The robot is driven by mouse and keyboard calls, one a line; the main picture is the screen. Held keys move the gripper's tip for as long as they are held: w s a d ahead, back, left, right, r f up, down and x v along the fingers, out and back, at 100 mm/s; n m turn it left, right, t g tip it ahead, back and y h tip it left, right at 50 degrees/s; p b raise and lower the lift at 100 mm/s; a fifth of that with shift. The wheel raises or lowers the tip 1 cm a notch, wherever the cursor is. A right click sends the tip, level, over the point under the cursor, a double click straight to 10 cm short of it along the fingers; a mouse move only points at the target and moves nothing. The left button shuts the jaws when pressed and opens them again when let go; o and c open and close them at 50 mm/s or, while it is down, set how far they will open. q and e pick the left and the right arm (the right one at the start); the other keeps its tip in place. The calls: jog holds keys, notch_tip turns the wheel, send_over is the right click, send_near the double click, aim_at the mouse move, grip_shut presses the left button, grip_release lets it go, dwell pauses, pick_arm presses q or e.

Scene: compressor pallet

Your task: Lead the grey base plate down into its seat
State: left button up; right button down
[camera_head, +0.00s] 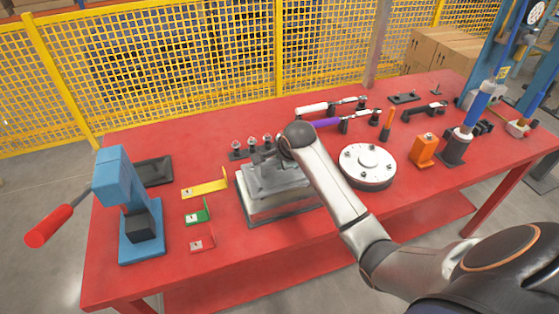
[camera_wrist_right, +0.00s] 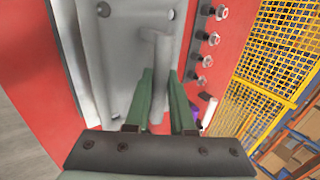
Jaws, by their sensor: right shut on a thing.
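The grey base plate (camera_head: 268,178) is in the middle of the red table, over a pale metal block (camera_head: 285,206) with a dark lower edge. In the right wrist view the plate (camera_wrist_right: 112,75) fills the upper left and carries an upright grey handle (camera_wrist_right: 160,45). My right gripper (camera_wrist_right: 160,78) has its green fingers on either side of this handle and is shut on it. In the head view my right wrist hides the plate's far right part. I cannot tell whether the plate touches the block beneath or stands clear of it. My left gripper is not in view.
A row of bolts (camera_head: 252,145) stands close behind the plate. Yellow, green and red brackets (camera_head: 205,188) and a blue press (camera_head: 138,215) are to the left. A round flange (camera_head: 367,166) is to the right, with tools behind. The table's front edge is close.

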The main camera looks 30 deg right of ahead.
aim_at(280, 173)
jog(key=shift+f+b, duration=0.3)
jog(key=shift+f, duration=1.2)
jog(key=c, duration=0.8)
grip_release()
jog(key=shift+o, duration=0.6)
jog(key=shift+f, duration=0.2)
jog(key=v, duration=1.2)
jog(key=shift+r+p, duration=0.35)
jog(key=shift+p, duration=0.05)
jog(key=shift+s, duration=0.1)
